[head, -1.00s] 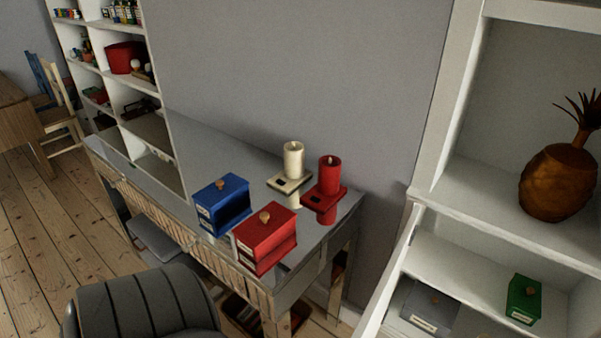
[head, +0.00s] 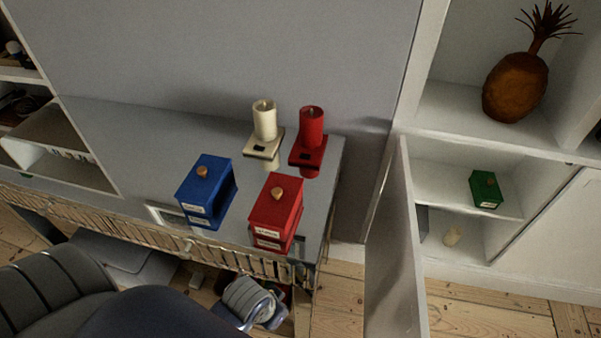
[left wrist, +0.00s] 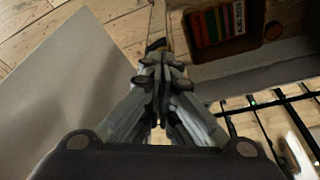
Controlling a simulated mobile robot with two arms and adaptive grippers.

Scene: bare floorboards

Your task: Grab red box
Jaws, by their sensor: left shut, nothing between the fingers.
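The red box (head: 277,213), with a round wooden knob on top and pale labels on its front, stands on the grey desk (head: 140,130) near its right end. A blue box (head: 206,192) of the same shape stands just left of it. My left gripper (head: 265,308) is low in the head view, below the desk's front edge in the picture and apart from the red box. In the left wrist view its fingers (left wrist: 160,65) are together and empty. The red box is not seen there. My right gripper is in neither view.
A cream candle (head: 264,122) and a red candle (head: 311,128) stand on holders behind the boxes. An open white door (head: 397,250) juts out right of the desk. A green box (head: 485,189) sits in the shelf.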

